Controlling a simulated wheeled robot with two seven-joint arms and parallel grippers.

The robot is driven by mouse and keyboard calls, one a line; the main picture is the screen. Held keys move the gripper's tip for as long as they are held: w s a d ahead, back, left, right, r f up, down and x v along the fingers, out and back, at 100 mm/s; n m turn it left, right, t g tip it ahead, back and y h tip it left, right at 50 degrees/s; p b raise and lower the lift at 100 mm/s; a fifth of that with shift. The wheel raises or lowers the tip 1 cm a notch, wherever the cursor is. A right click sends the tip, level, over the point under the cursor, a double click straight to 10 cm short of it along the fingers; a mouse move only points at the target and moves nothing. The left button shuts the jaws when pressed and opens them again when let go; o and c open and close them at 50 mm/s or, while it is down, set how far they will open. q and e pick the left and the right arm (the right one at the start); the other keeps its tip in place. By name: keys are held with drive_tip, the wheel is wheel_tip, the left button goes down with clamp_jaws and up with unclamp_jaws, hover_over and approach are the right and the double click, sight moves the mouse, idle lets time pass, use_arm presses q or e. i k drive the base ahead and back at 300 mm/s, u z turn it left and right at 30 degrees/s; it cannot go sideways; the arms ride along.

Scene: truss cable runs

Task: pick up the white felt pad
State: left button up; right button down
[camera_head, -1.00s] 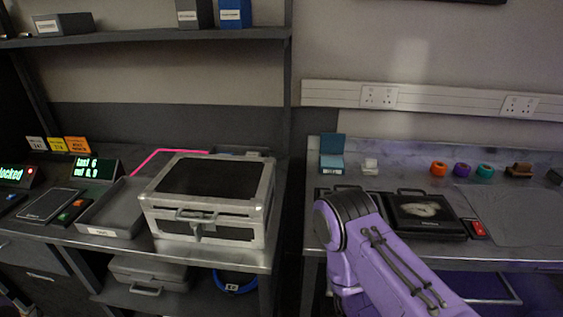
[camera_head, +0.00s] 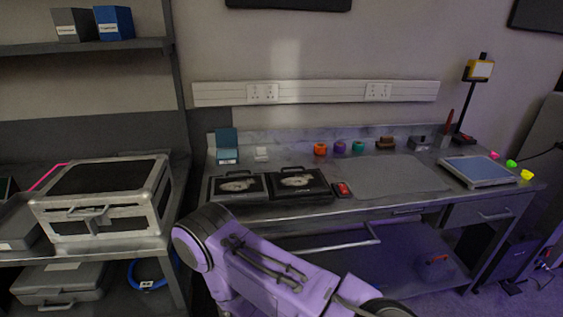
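A small white item (camera_head: 262,154) lies at the back of the right-hand bench, just right of a teal box; it may be the white felt pad, but it is too small to tell. Neither of my grippers shows in the head view. A purple link of my own arm fills the lower middle, in front of the bench, and hides part of its front edge.
The bench holds a teal box (camera_head: 227,146), two black cases (camera_head: 236,187) (camera_head: 299,183), a red device (camera_head: 343,190), a grey mat (camera_head: 387,177), tape rolls (camera_head: 320,149) and a blue-topped scale (camera_head: 478,170). A silver case (camera_head: 102,197) stands on the left bench.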

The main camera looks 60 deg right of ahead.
sight(260, 154)
drive_tip(key=k, duration=0.55)
drive_tip(key=z, duration=2.15)
drive_tip(key=i, duration=0.2)
drive_tip(key=u, duration=0.15)
